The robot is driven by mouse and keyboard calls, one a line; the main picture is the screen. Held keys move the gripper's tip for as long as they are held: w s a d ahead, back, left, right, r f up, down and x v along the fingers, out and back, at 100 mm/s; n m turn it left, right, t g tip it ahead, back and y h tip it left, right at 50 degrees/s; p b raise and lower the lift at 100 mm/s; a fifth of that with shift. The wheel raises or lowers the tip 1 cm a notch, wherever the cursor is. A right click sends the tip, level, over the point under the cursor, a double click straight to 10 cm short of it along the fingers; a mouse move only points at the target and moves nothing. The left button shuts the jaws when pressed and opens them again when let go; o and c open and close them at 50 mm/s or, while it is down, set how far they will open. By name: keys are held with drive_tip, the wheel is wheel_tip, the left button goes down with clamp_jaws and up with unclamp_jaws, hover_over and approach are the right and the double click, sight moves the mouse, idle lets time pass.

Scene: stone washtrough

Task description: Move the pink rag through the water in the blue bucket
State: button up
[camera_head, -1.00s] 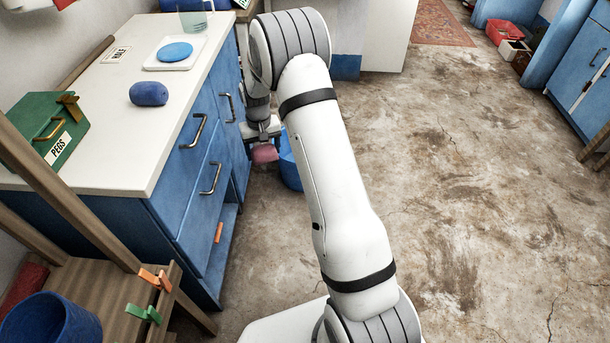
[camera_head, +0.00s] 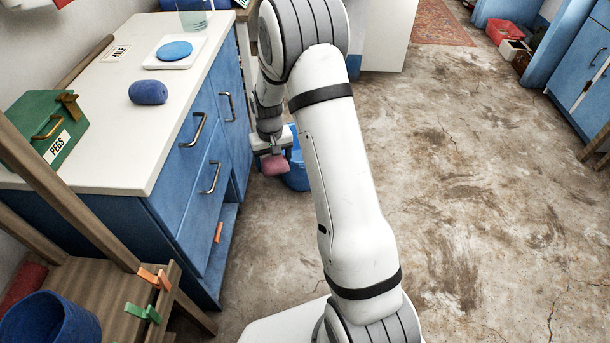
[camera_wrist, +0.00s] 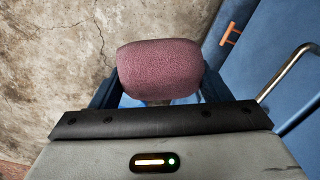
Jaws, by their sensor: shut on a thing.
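My gripper (camera_head: 272,154) points down beside the front of the blue cabinet, and it is shut on the pink rag (camera_head: 274,165). The rag is a rounded pink bundle and fills the middle of the wrist view (camera_wrist: 160,68), between the two dark fingers. The blue bucket (camera_head: 297,175) stands on the floor just behind and to the right of the rag in the head view. My arm hides part of the bucket, and its water does not show. The rag appears above floor level and outside the bucket; I cannot tell its exact height.
The blue cabinet (camera_head: 190,205) with metal handles stands close left of my gripper. Its white top holds a blue rolled cloth (camera_head: 148,92), a green pegs box (camera_head: 45,130) and a white tray (camera_head: 155,62). The concrete floor (camera_head: 480,200) to the right is clear.

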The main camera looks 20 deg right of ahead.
drive_tip(key=shift+w, duration=0.1)
drive_tip(key=w, duration=0.2)
drive_tip(key=w+a, duration=0.1)
drive_tip(key=w, duration=0.2)
drive_tip(key=shift+w+a+p, duration=0.3)
drive_tip(key=shift+w, duration=0.05)
drive_tip(key=shift+s+d, duration=0.25)
drive_tip(key=shift+s, duration=0.75)
drive_tip(key=shift+s+d, duration=0.3)
drive_tip(key=shift+s, duration=0.65)
drive_tip(key=shift+s+d, duration=0.25)
drive_tip(key=shift+s, duration=0.75)
drive_tip(key=w+a, duration=0.1)
drive_tip(key=w, duration=0.5)
drive_tip(key=shift+a, duration=0.3)
